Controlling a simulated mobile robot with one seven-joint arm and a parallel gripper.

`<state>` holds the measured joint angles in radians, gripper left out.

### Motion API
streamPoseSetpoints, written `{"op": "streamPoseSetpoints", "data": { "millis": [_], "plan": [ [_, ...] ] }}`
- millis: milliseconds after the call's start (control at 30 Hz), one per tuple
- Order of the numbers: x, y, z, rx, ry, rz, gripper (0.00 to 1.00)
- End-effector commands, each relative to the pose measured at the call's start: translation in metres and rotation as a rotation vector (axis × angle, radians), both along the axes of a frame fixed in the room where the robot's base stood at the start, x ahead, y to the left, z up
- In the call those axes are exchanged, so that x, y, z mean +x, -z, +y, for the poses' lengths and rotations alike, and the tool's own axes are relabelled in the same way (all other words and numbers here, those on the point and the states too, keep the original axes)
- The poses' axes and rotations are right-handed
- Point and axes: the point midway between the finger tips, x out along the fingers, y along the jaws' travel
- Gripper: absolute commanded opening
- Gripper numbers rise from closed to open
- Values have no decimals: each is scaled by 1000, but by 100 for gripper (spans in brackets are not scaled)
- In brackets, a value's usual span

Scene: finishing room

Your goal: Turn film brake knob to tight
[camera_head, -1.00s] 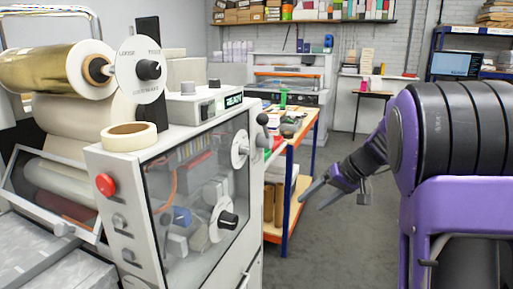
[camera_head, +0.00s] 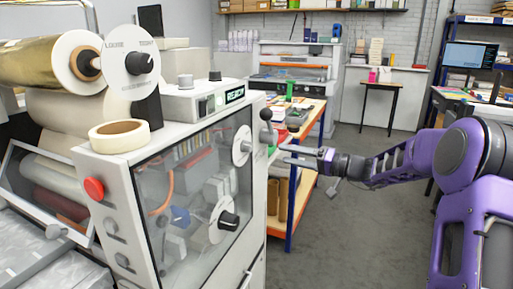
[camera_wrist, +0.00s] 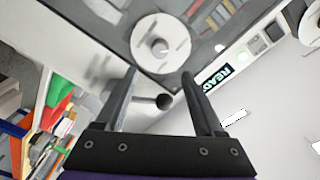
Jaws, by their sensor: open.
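The film brake knob (camera_head: 139,61) is a black knob on a white round disc (camera_head: 113,62) at the upper left of the laminating machine, in front of the film roll. The disc has lettering that appears to read "LOOSE" and "TIGHT"; the knob's pointer is too small to read. My gripper (camera_head: 284,155) is open and empty, right of the machine and well away from the knob. In the wrist view my gripper (camera_wrist: 158,76) points toward a different white dial (camera_wrist: 174,32) on the machine's side. I cannot make out the brake knob there.
A lever with a black ball (camera_head: 266,114) juts from the machine near my fingers; the ball (camera_wrist: 164,101) also shows between them in the wrist view. A tape roll (camera_head: 119,136) lies on the machine's top. A lower dial (camera_head: 216,219) sits on its front. Open floor (camera_head: 350,230) lies right.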

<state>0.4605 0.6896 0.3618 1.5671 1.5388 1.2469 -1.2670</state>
Motion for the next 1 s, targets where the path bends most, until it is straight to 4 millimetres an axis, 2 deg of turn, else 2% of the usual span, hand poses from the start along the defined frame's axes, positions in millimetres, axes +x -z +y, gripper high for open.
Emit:
{"op": "streamPoseSetpoints", "data": {
  "millis": [33,200,433,633,933,1000],
  "plan": [
    [4,-1,13,1,-4,1,70],
    [19,-1,47,0,-4,1,70],
    [35,0,83,-1,-2,1,70],
    [42,0,97,-1,1,2,70],
    [43,0,99,0,2,2,70],
    [43,0,99,-1,1,2,59]
  ]
}}
